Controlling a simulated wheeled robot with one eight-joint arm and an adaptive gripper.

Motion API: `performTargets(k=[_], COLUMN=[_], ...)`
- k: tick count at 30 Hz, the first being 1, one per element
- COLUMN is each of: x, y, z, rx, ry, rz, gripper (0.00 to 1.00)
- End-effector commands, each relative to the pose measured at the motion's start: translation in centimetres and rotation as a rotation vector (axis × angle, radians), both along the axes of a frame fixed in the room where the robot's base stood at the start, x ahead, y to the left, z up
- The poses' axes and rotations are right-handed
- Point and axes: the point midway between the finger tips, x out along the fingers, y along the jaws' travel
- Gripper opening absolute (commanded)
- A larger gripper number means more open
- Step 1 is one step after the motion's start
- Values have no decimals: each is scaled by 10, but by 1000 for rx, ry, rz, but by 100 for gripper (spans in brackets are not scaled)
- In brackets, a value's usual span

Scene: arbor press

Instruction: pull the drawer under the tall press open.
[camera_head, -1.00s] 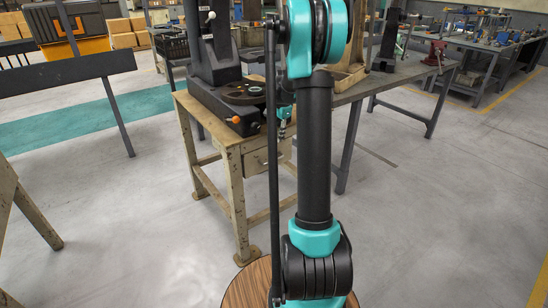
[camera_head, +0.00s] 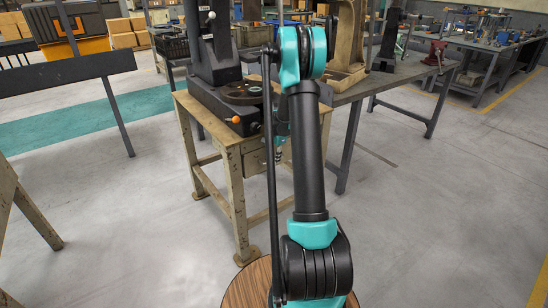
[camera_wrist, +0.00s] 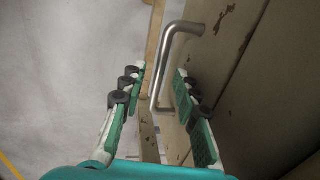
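The tall press (camera_head: 215,62) stands on a worn wooden stand (camera_head: 236,190). The drawer front (camera_head: 252,164) is below its top, partly hidden by my arm; I see no clear gap around it. In the wrist view, the drawer's bent metal handle (camera_wrist: 163,68) stands out from the beige, chipped front (camera_wrist: 222,62). My gripper (camera_wrist: 160,75) is open, with one green-padded finger on each side of the handle bar. The right finger is on the drawer-front side; contact with the handle cannot be told. In the head view my gripper is largely hidden behind my arm.
A grey workbench (camera_head: 392,80) adjoins the stand on the right, with a tan press frame (camera_head: 349,40) on it. A dark rail (camera_head: 65,72) is at the left. The floor in front of the stand is mostly clear, with a round wooden top (camera_head: 245,285) at the bottom.

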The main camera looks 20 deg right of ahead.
Motion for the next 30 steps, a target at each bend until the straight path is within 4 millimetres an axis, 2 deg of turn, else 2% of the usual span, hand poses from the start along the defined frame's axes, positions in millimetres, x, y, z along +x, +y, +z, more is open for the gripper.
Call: performTargets(k=[5, 12, 30], x=[0, 0, -6], y=[0, 0, -2], z=[0, 0, 1], rx=[0, 0, 0], ry=[0, 0, 1], rz=[0, 0, 0], gripper=[30, 0, 0])
